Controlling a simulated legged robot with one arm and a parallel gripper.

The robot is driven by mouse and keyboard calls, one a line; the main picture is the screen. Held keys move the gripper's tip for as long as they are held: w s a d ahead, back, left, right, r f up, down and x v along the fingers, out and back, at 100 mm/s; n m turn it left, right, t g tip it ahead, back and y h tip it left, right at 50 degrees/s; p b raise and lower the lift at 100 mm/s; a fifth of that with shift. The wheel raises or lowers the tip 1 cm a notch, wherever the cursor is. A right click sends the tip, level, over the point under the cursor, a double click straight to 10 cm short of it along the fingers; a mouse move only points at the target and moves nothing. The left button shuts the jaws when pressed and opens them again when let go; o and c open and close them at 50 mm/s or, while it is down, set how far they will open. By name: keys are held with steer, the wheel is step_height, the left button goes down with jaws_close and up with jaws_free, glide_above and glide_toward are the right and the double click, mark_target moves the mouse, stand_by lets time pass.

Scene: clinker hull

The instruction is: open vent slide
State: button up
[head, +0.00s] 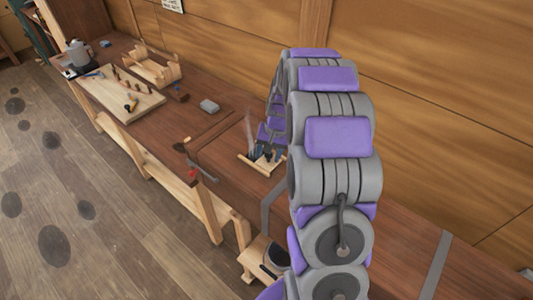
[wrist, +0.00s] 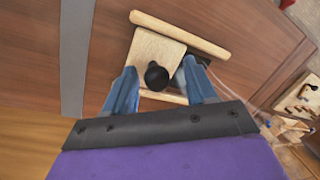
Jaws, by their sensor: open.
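The vent slide is a pale wooden plate (wrist: 150,48) with a round black knob (wrist: 156,76), set between an upper rail (wrist: 180,34) and a lower rail (wrist: 163,97). A dark patch shows just right of the plate, partly hidden by a finger. My gripper (wrist: 158,68) is open, with one blue finger left of the knob and one right of it. I cannot tell whether either finger touches the knob. In the head view my gripper (head: 268,153) is over the vent, whose rail (head: 253,166) shows; the plate and knob are mostly hidden there.
The vent sits on a long brown wooden bench (head: 225,125). A grey block (head: 209,106), a pale board with tools (head: 117,95), a wooden frame (head: 152,67) and a grey can (head: 78,53) stand farther along. A vise (head: 200,170) is at the front edge. A plank wall rises behind.

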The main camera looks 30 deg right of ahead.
steer(key=shift+d+r, duration=0.3)
step_height(320, 180, up, 16)
steer(key=s+d, duration=0.1)
steer(key=d, duration=0.1)
steer(key=shift+s+r, duration=0.15)
steer(key=shift+s, duration=0.25)
steer(key=shift+a, duration=0.25)
